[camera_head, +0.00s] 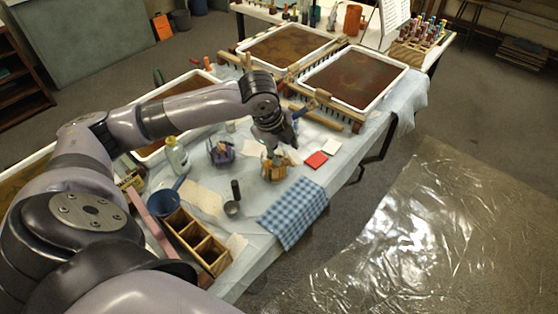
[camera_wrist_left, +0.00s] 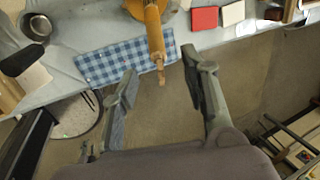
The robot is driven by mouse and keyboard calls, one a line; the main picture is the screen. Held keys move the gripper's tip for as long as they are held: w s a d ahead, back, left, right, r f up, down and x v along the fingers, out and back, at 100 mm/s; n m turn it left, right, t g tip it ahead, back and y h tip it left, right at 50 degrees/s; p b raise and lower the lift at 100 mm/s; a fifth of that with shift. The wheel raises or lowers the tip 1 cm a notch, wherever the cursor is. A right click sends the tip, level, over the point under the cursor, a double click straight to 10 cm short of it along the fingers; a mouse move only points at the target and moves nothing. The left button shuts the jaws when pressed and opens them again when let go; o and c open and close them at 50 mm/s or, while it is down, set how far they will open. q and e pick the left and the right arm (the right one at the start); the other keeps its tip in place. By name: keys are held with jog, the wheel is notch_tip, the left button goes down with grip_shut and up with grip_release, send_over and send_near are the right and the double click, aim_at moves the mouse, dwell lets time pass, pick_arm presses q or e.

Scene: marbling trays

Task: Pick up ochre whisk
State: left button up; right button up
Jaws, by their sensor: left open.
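The ochre whisk (camera_head: 273,166) stands on the blue-grey covered table, under my left gripper (camera_head: 284,141) in the head view. My arm hides part of its top. In the left wrist view, the ochre whisk (camera_wrist_left: 153,38) reaches down from the top edge, its narrow end pointing between the fingers. My left gripper (camera_wrist_left: 160,65) is open, with one finger to each side of the whisk in the picture. I cannot tell how deep the whisk is between the fingers. My right gripper is not in view.
A purple bundle (camera_head: 220,152) stands left of the whisk. A red block (camera_head: 316,160) and white block (camera_head: 331,146) lie to its right. A blue checked cloth (camera_head: 293,212) hangs over the front edge.

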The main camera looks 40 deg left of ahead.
aim_at(285, 161)
pick_arm(q)
jog(key=x, duration=0.3)
jog(key=shift+f, duration=0.25)
jog(key=x, duration=0.1)
jog(key=p+x, duration=0.1)
jog(key=x, duration=0.1)
jog(key=shift+a+f, duration=0.35)
jog(key=shift+w+f, duration=0.2)
jog(key=shift+f, duration=0.35)
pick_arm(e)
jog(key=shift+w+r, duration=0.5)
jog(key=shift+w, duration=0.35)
pick_arm(q)
jog(key=shift+c, duration=0.3)
grip_shut()
